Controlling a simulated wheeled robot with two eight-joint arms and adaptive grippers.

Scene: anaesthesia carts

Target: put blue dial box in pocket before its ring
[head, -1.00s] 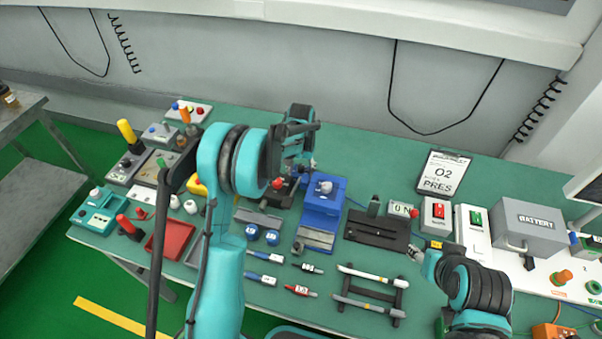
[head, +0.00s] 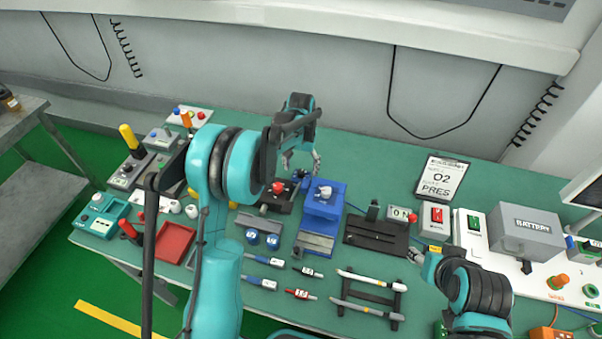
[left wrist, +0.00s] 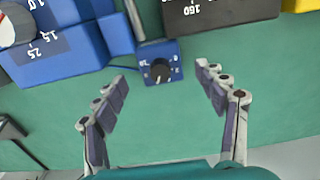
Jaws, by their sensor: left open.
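The blue dial box (left wrist: 160,64), small with a black knob and white marks, lies on the green bench behind the larger blue unit. In the left wrist view it sits ahead of and between the fingertips, apart from both. My left gripper (left wrist: 162,85) is open and empty, pointing down; it also shows in the head view (head: 302,168), where it mostly hides the box. My right gripper (head: 416,256) is near the black plate, its jaws too small to read. I cannot make out which pocket or ring belongs to the box.
The large blue unit (head: 324,207) with a white knob stands close to the box. A black unit (head: 277,197) with a red knob stands beside it. A black plate (head: 376,234), a rack with pens (head: 370,291) and a red tray (head: 174,242) are around. The bench behind is clear.

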